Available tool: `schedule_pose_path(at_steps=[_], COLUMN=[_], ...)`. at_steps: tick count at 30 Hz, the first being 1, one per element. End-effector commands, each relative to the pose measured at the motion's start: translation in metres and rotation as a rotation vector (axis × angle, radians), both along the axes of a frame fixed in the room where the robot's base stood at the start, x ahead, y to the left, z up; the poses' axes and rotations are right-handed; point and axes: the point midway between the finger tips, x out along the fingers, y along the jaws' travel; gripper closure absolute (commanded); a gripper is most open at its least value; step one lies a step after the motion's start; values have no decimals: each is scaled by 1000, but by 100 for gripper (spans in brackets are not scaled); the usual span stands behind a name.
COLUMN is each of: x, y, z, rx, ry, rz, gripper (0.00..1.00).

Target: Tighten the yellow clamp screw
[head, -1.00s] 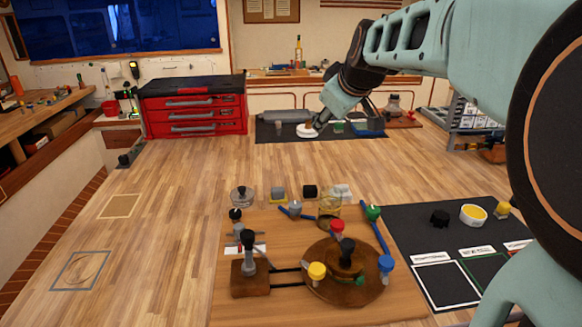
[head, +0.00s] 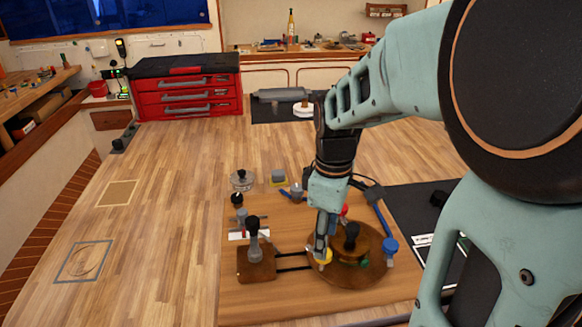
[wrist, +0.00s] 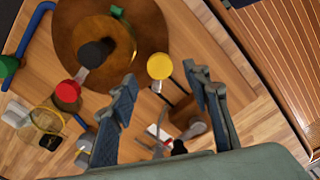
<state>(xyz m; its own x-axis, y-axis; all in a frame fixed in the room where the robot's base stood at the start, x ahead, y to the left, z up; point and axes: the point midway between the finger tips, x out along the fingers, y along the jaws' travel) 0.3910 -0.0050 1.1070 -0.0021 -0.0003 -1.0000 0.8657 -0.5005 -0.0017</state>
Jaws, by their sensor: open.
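The yellow clamp screw (head: 322,257) stands at the left front edge of the round brown wooden disc (head: 372,275) on the work board. In the wrist view its round yellow knob (wrist: 160,66) shows just beyond and between my two fingertips. My gripper (head: 321,243) points down over the yellow knob, open, with its fingers partly covering it; contact cannot be told. In the wrist view my gripper (wrist: 163,78) has its fingers apart with nothing held between them.
A blue-topped screw (head: 390,246), a red knob (wrist: 68,91) and a black centre knob (wrist: 91,54) stand close around the disc. A wooden block with a black-knobbed post (head: 254,237) stands to the left.

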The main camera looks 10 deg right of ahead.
Motion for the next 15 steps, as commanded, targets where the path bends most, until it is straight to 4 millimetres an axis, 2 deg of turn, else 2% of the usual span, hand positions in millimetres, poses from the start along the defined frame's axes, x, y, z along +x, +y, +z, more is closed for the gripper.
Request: schedule_pose_path(at_steps=[1, 6, 15], x=[-1, -1, 0], y=[0, 0, 0], z=[-10, -32, -42], rx=[0, 1, 0], ry=[4, 3, -2], rz=[0, 0, 0], gripper=[56, 56, 56])
